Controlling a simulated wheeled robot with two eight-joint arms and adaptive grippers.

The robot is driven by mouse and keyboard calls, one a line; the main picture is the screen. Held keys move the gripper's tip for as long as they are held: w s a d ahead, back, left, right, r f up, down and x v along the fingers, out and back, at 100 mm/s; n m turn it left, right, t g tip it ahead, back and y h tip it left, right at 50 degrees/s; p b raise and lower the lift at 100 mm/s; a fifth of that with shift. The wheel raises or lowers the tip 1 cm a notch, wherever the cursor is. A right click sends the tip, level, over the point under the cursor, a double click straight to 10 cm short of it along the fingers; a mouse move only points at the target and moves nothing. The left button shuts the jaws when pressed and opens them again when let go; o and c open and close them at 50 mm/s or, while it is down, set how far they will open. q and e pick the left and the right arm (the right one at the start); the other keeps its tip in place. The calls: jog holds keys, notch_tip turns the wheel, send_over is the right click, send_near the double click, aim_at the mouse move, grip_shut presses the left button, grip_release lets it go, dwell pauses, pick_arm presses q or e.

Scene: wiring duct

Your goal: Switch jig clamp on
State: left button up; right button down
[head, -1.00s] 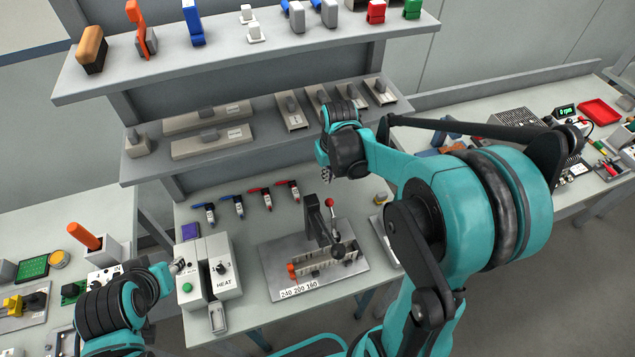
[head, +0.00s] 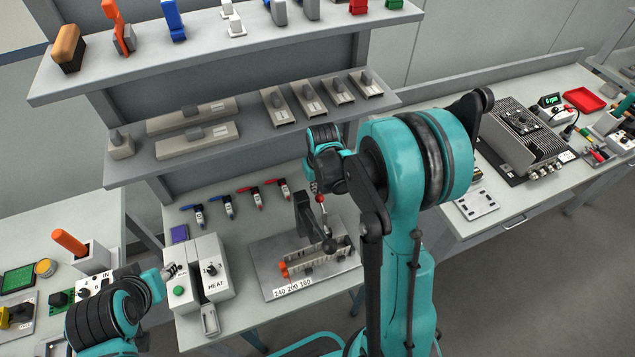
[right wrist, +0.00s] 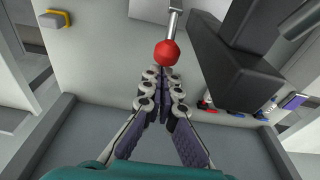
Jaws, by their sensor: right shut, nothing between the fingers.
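The jig (head: 262,270) is a grey plate labelled 240 200 160, on the bench in the head view. It carries a black clamp block (head: 302,214) and a lever with a red ball knob (head: 320,198), which stands upright. The red knob (right wrist: 166,53) also shows in the right wrist view, just beyond my fingertips. My right gripper (right wrist: 160,85) is shut and empty, close to the knob; I cannot tell whether it touches. In the head view its fingers are partly hidden by the arm. My left gripper (head: 173,271) is beside the HEAT box; its fingers are too small to read.
The HEAT box (head: 212,285) with a green button stands left of the jig. Shelves (head: 250,142) with grey blocks rise at the back. A red tray (head: 584,100) lies on the right bench.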

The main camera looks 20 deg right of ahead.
jog(key=shift+f, duration=0.25)
jog(key=shift+s+r, duration=0.1)
jog(key=shift+s, duration=0.05)
jog(key=shift+s+r+t, duration=0.4)
jog(key=shift+s+t, duration=0.35)
jog(key=shift+t, duration=0.05)
jog(key=s+t, duration=0.1)
jog(key=s+r+t+b, duration=0.1)
jog(key=s+t, duration=0.1)
jog(key=s, duration=0.1)
jog(key=shift+s+a+r, duration=0.1)
jog(key=shift+a+r, duration=0.05)
jog(key=shift+r, duration=0.1)
jog(key=shift+s+a+r, duration=0.1)
jog(key=shift+s, duration=1.4)
jog(key=shift+s+a+r, duration=0.1)
jog(key=shift+s, duration=1.35)
jog(key=shift+s+r, duration=0.1)
